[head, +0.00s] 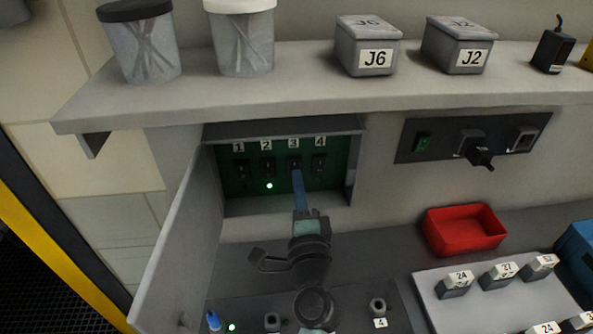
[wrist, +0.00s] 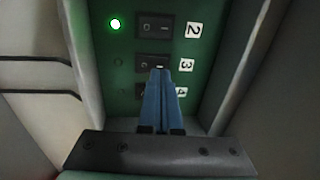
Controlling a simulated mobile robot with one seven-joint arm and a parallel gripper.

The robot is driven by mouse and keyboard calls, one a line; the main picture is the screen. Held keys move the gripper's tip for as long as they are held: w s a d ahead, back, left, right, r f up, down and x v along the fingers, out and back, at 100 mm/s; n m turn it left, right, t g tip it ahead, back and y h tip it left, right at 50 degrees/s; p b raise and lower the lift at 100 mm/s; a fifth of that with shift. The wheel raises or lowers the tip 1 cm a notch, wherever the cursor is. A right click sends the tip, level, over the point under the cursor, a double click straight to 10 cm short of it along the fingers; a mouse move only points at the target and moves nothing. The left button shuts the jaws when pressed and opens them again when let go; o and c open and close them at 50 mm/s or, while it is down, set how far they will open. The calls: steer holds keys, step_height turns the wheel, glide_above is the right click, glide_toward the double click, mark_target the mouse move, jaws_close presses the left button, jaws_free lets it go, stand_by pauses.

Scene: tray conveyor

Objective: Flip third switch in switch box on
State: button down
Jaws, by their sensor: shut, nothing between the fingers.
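The open switch box (head: 338,201) has a green back panel with a row of dark rocker switches labelled 1 to 4. The third switch (head: 293,164) is under label 3; it also shows in the wrist view (wrist: 150,62). A small lamp by switch 2 is lit green (wrist: 115,24); the lamp by switch 3 looks dark. My gripper (head: 297,174) is shut and empty. Its blue fingertips (wrist: 159,72) are at the lower edge of the third switch as seen in the head view, and seem to touch or nearly touch it. In the wrist view the fingers partly cover switch 4.
The box door (head: 180,245) stands open at the left. A shelf (head: 300,95) with jars and grey boxes overhangs the box. A red tray (head: 465,232) and a white tray (head: 437,292) of labelled blocks are at right. Bare counter lies between gripper and red tray.

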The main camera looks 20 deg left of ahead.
mark_target(294, 167)
steer(key=shift+x, duration=1.05)
steer(key=shift+r, duration=0.1)
